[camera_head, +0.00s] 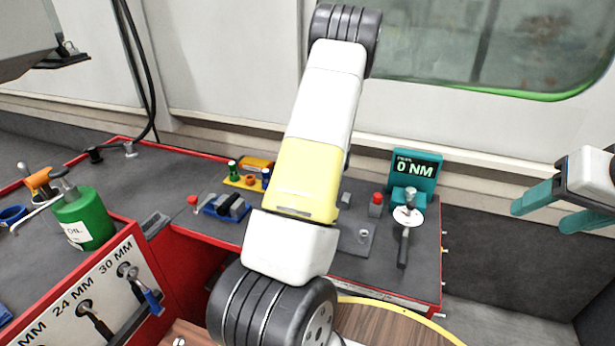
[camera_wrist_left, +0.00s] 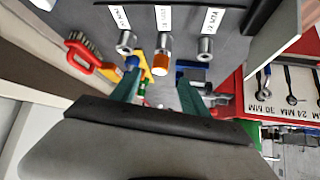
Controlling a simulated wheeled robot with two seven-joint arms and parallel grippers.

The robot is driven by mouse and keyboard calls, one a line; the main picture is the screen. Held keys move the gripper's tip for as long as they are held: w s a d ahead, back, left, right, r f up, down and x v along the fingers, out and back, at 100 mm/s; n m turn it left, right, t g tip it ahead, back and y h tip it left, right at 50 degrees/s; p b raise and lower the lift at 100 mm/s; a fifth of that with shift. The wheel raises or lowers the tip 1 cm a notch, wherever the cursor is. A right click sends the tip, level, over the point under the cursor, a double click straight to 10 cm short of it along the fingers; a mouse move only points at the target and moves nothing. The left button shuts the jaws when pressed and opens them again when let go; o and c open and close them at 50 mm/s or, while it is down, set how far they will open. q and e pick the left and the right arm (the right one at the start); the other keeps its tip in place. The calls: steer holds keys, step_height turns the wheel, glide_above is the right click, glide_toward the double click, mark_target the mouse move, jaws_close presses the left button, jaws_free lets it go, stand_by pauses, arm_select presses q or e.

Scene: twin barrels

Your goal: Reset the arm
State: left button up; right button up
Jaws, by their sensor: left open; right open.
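My right gripper (camera_head: 562,208) is at the right edge of the head view, raised in front of the pale wall and right of the bench. Its two teal fingers are apart with nothing between them. A white and yellow arm of mine crosses the middle of the head view and hides part of the bench. My left gripper (camera_wrist_left: 158,82) shows in the left wrist view, its teal fingers apart. An orange-banded cylinder (camera_wrist_left: 160,64) appears in the gap beyond them; I cannot tell how far away it is. The left gripper cannot be made out in the head view.
The red-edged bench (camera_head: 185,170) holds a teal 0 NM display (camera_head: 414,172), a dark-handled tool (camera_head: 403,245) and a blue vise-like block (camera_head: 227,207). A green oil can (camera_head: 84,218) stands left, above a wrench panel (camera_head: 100,300). A red-handled brush (camera_wrist_left: 85,58) shows in the wrist view.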

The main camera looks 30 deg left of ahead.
stand_by(0.4)
arm_select(q)
steer(key=w+d+r+m+t+h, duration=0.35)
steer(key=w+d+r+t, duration=0.3)
steer(key=d+r, duration=0.45)
steer(key=s+d+r+m+t+h, duration=0.1)
steer(key=s+d+r+m+h, duration=0.15)
steer(key=d+r, duration=0.5)
steer(key=s+d+r+m+t+h, duration=0.1)
steer(key=s+d+r+m+h, duration=0.2)
steer(key=d+r, duration=0.4)
steer(key=s+d+r+m+g+h, duration=0.1)
steer(key=s+d+r+m+h, duration=0.3)
steer(key=s, duration=0.3)
steer(key=s+m+g+y, duration=0.2)
steer(key=s+m, duration=0.1)
steer(key=s, duration=1.4)
steer(key=shift+s+a+r+m+g, duration=0.2)
steer(key=shift+s+a+m+g, duration=0.15)
steer(key=shift+a+m, duration=0.1)
